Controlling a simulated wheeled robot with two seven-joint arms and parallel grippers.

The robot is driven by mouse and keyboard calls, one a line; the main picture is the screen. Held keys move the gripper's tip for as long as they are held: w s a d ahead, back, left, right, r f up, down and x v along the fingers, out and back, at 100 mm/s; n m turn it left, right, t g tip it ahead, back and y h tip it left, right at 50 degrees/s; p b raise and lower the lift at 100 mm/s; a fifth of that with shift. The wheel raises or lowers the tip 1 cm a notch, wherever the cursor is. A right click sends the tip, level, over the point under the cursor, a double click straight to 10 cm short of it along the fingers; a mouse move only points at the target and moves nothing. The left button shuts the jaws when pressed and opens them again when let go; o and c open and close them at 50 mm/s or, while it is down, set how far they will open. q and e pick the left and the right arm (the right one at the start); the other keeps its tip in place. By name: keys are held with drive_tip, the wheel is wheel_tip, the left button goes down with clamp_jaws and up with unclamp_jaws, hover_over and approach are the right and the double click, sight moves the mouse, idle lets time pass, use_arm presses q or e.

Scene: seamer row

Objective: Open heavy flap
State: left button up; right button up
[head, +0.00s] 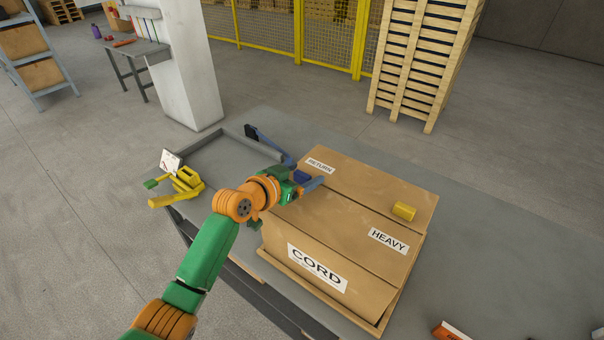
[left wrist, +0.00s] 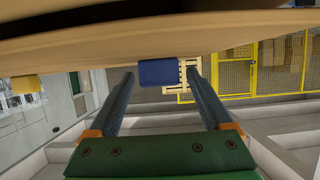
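A closed cardboard box (head: 325,220) stands on the grey table, with labels RETURN, HEAVY and CORD on its top and front. The HEAVY panel (head: 375,255) lies flat at the near right. A yellow tab (head: 404,211) sits on top near its right end; yellow also shows in the left wrist view (left wrist: 27,84). My left gripper (head: 306,177) is at the box's left end by the RETURN label. Its fingers are apart, with a blue tab (left wrist: 158,72) visible between them in the left wrist view. Contact cannot be told. My right gripper is not in view.
A grey tray-like frame (head: 205,150) lies left of the box, with a yellow-green tool (head: 183,185) by it. An orange item (head: 450,332) lies at the near right.

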use_arm(q)
clamp_jaws()
